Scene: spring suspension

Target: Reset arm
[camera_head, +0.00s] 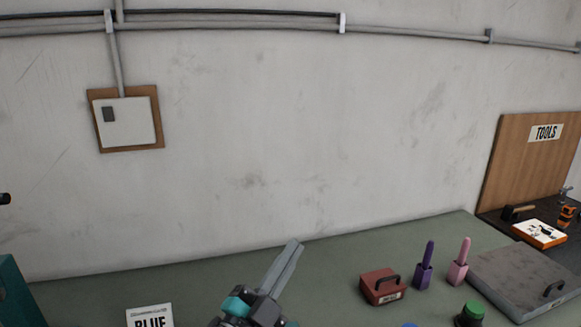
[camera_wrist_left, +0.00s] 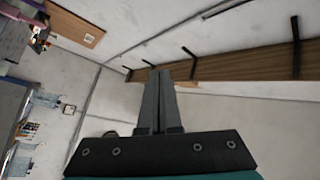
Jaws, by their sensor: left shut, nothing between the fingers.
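My left gripper (camera_head: 291,249) rises from the bottom middle of the head view, in front of the green bench top. Its two long grey fingers lie together, shut and empty. It also shows in the left wrist view (camera_wrist_left: 159,72), where the fingers are pressed together with nothing between them and point toward a wall and a wooden shelf. My right gripper is not in either view.
A "TOOLS" board (camera_head: 525,165) stands right. Air above the bench is clear.

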